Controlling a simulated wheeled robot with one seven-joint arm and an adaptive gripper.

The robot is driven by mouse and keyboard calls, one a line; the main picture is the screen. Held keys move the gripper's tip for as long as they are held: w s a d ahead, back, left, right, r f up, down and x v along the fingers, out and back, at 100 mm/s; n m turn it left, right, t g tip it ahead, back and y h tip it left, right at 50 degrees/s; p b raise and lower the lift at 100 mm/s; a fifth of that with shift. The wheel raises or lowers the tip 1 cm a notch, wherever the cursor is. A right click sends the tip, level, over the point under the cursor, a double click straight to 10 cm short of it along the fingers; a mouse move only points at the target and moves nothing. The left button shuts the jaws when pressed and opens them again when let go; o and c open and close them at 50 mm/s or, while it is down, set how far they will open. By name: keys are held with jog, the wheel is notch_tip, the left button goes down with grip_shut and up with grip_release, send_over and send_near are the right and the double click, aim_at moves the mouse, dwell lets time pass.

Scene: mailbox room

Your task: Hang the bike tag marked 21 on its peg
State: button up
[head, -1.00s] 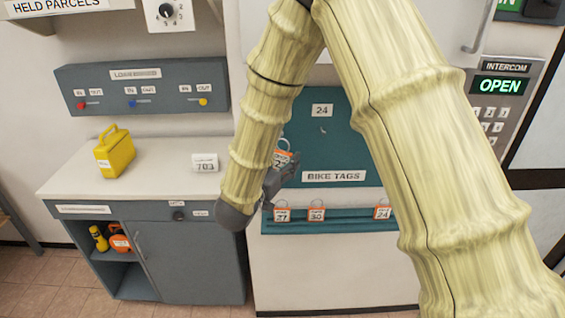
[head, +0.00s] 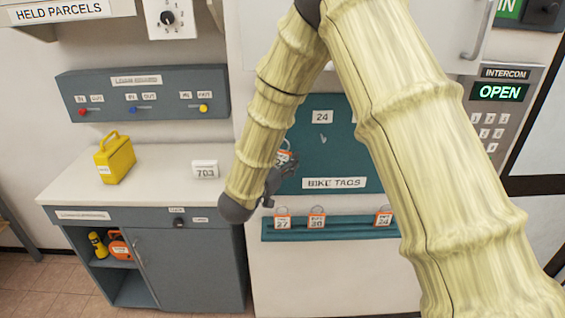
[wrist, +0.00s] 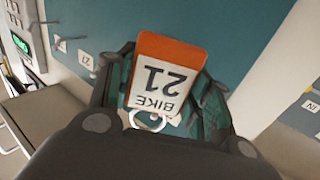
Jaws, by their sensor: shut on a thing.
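The bike tag marked 21 (wrist: 165,82), white with an orange band and a metal ring, appears upside down in the wrist view. My gripper (wrist: 165,70) is shut on it. In the head view my gripper (head: 287,165) holds the tag (head: 284,156) in front of the left part of the teal board (head: 340,158), partly behind my arm. The board has a label 24 (head: 322,117) with a bare peg (head: 323,139) below it. My arm hides other parts of the board.
A teal rail (head: 345,234) below the board carries tags 27 (head: 282,223), 30 (head: 317,221) and 24 (head: 383,219). A counter (head: 75,180) at left holds a yellow case (head: 115,160) and a 703 sign (head: 205,170). An intercom (head: 500,105) is at right.

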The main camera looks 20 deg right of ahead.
jog(key=shift+w+d+f, duration=0.1)
jog(key=shift+w+d, duration=0.05)
jog(key=shift+w, duration=0.4)
jog(key=shift+w+d, duration=0.15)
jog(key=shift+w, duration=0.4)
jog(key=shift+w+d+f+b, duration=0.2)
jog(key=shift+w+f+b, duration=0.5)
jog(key=shift+f, duration=0.2)
jog(key=o, duration=1.1)
